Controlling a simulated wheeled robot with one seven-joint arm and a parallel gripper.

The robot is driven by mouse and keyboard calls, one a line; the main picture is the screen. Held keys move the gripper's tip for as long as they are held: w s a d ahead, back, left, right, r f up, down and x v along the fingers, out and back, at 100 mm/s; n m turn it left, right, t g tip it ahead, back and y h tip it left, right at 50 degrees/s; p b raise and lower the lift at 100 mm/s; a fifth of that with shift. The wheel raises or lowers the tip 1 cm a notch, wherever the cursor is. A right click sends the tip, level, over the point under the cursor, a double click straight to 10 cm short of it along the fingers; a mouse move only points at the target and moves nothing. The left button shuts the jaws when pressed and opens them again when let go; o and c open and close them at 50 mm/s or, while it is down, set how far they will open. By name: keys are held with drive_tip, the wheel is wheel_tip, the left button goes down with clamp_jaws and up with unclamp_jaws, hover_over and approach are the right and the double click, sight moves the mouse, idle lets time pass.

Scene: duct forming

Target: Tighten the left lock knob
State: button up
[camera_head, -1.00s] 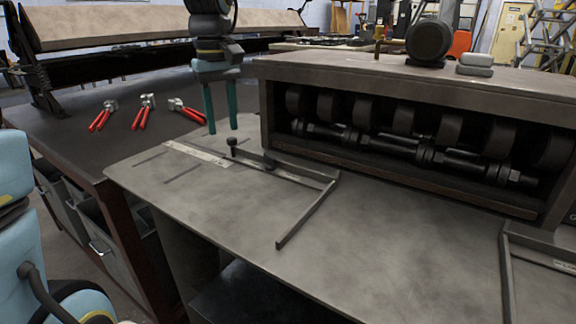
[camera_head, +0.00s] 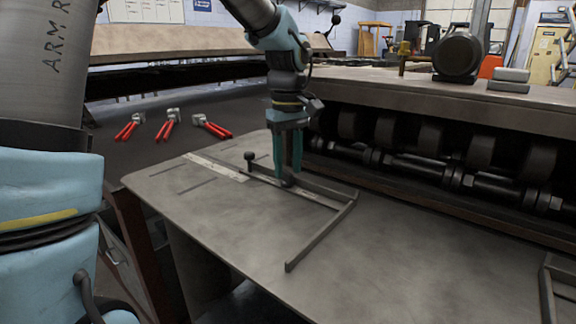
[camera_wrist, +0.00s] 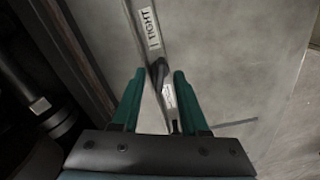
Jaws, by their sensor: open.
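My gripper (camera_head: 287,178) points down over the flat metal guide (camera_head: 325,232) on the machine's table. In the wrist view my gripper (camera_wrist: 159,73) is open, with one green finger on each side of a dark lever-like lock knob (camera_wrist: 158,70). The knob sits between the fingertips; I cannot tell whether they touch it. A label reading "TIGHT" (camera_wrist: 150,27) lies just beyond the knob. In the head view my fingers largely hide this knob. A round black knob (camera_head: 249,156) stands upright to the left of my gripper.
The roller housing (camera_head: 450,100) rises close behind and right of my gripper. Red-handled pliers (camera_head: 168,127) and similar tools lie on the dark bench at left. A second guide (camera_head: 550,285) is at the right edge.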

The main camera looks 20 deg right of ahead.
drive_tip(key=shift+f, duration=0.3)
drive_tip(key=shift+c, duration=0.4)
clamp_jaws()
